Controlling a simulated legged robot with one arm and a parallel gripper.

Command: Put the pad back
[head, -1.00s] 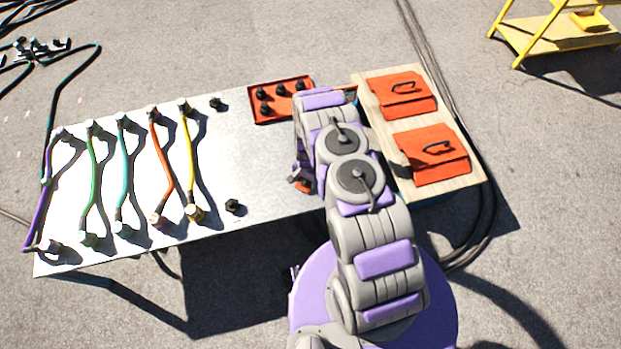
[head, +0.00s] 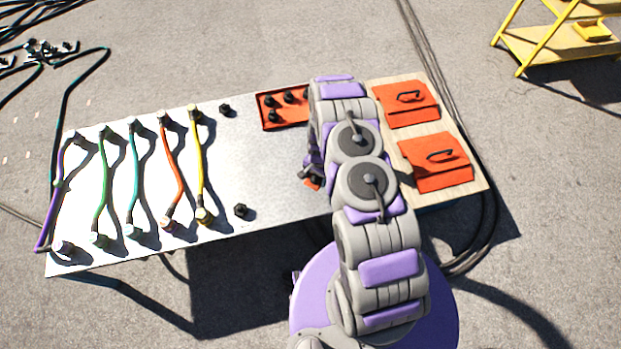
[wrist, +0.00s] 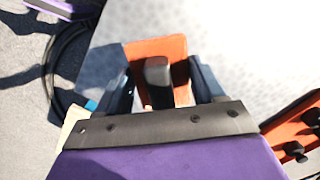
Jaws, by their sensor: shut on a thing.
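My gripper (wrist: 160,88) is shut on the dark grip of a small orange pad (wrist: 176,48). In the wrist view the pad lies beyond the fingers, against the grey metal table top (wrist: 235,45). I cannot tell whether it touches the table or hangs just above it. In the head view only a sliver of the pad (head: 314,184) shows below my gripper (head: 310,176); my arm hides the rest. My gripper is over the right part of the metal top, left of the wooden board (head: 389,141).
Two orange pouches (head: 404,101) (head: 438,165) lie on the wooden board. A red tray (head: 268,98) with black knobs is at the table's back edge. Several coloured cables (head: 203,165) span the table's left half. A black knob (head: 240,210) stands near the front edge.

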